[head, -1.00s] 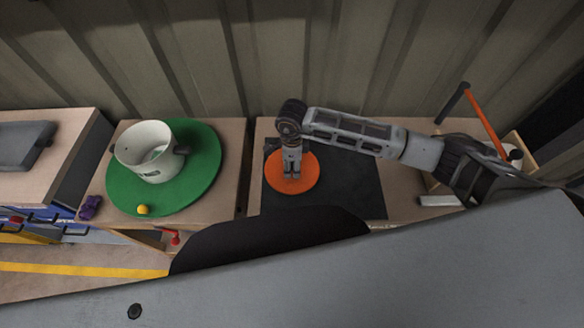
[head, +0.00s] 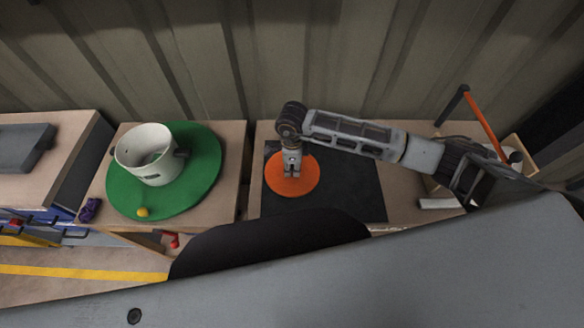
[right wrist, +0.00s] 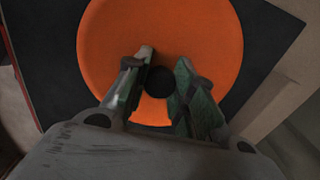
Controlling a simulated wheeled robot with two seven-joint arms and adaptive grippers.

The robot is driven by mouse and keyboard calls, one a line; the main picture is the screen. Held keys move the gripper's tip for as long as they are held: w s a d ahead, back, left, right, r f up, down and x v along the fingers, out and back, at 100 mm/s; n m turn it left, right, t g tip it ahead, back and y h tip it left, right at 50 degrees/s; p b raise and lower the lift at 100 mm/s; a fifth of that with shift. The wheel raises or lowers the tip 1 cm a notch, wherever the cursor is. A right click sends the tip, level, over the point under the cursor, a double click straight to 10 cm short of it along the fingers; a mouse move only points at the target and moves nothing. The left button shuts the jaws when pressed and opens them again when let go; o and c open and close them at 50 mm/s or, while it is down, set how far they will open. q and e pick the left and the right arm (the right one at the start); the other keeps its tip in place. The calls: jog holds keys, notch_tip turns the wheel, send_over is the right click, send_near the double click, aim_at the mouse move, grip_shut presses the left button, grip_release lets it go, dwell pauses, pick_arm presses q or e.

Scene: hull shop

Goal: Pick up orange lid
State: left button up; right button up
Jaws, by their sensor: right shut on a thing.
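The orange lid (head: 302,187) is a round disc at the left part of a dark mat in the head view. In the right wrist view the lid (right wrist: 205,35) fills the upper middle, with a dark round knob (right wrist: 158,82) at its centre. My right gripper (head: 291,176) points down over the middle of the lid. Its fingers (right wrist: 160,85) stand on either side of the knob, shut on it. I cannot tell whether the lid is clear of the mat. My left gripper is not in view.
A white pot (head: 148,165) stands on a round green mat (head: 203,180) to the left, with a small yellow ball (head: 142,212) and a purple object (head: 90,210) nearby. The dark mat (head: 350,187) is bare right of the lid. A wooden crate (head: 522,150) stands far right.

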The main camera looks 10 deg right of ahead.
aim_at(292, 166)
jog(key=shift+r, duration=4.95)
